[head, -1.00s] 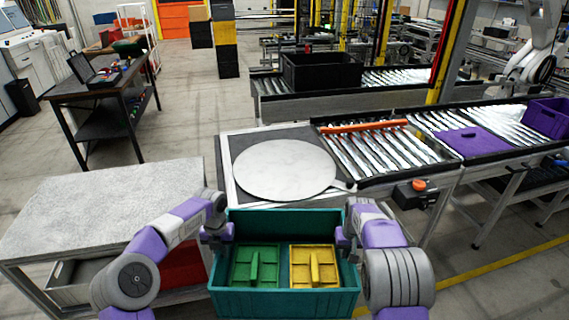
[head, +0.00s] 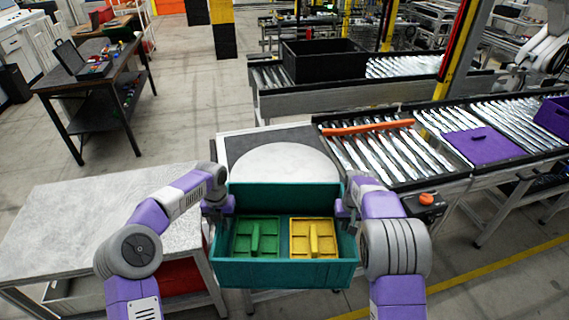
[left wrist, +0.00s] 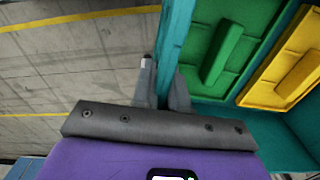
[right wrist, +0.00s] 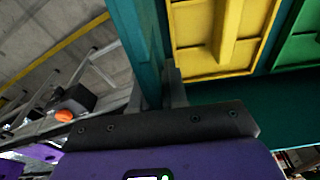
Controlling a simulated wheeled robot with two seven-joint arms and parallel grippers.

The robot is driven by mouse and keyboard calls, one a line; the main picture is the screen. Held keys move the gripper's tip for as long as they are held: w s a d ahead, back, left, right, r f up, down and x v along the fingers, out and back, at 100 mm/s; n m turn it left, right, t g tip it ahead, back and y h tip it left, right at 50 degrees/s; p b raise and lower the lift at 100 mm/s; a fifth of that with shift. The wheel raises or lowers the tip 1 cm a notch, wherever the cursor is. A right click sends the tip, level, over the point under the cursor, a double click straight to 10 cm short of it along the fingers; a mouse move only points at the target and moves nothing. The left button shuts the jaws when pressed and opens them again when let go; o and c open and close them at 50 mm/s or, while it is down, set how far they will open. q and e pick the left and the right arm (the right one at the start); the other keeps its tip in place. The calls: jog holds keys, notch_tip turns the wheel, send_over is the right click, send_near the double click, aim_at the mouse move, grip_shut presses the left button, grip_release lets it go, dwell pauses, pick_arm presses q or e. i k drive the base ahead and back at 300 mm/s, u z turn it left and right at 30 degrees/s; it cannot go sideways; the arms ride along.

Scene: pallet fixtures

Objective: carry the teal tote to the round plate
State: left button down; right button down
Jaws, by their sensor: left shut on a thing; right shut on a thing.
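The teal tote (head: 288,274) hangs between my two arms at the lower middle of the head view, in front of the round plate. It holds a green insert (head: 255,238) on the left and a yellow insert (head: 313,238) on the right. My left gripper (head: 226,205) is shut on the tote's left wall, which also shows in the left wrist view (left wrist: 176,45). My right gripper (head: 347,207) is shut on the right wall, seen in the right wrist view (right wrist: 140,45). The pale round plate (head: 286,163) lies on a dark-topped stand; the tote hides its near part.
A grey-topped table (head: 80,215) stands at the left. A roller conveyor (head: 385,152) with an orange bar (head: 367,127) adjoins the plate's stand at the right. A purple panel (head: 470,146) lies on the rollers. An orange button (head: 426,199) sits on the near edge.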

aim_at(284, 173)
jog(key=i, duration=1.45)
